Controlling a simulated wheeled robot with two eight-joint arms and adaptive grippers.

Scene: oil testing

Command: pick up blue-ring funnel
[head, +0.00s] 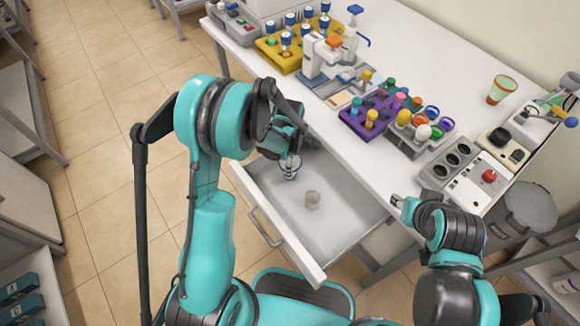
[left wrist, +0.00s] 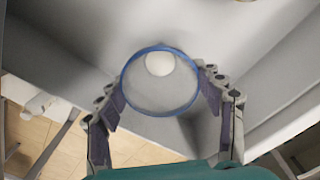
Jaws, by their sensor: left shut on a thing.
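The blue-ring funnel (left wrist: 160,108) is a clear funnel with a blue rim, seen from above in the left wrist view. It also shows in the head view (head: 289,172), over the open drawer. My left gripper (left wrist: 165,112) has its two fingers on either side of the funnel and is shut on it. In the head view my left gripper (head: 288,158) is at the back left part of the drawer. My right gripper (head: 398,201) is at the table's front edge, apart from the funnel; its finger opening is too small to tell.
On the table (head: 440,75) stand a yellow rack (head: 271,52), a purple rack (head: 361,128), several colored-cap bottles and a cup (head: 501,89). A dark bin (head: 522,208) stands at the right.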

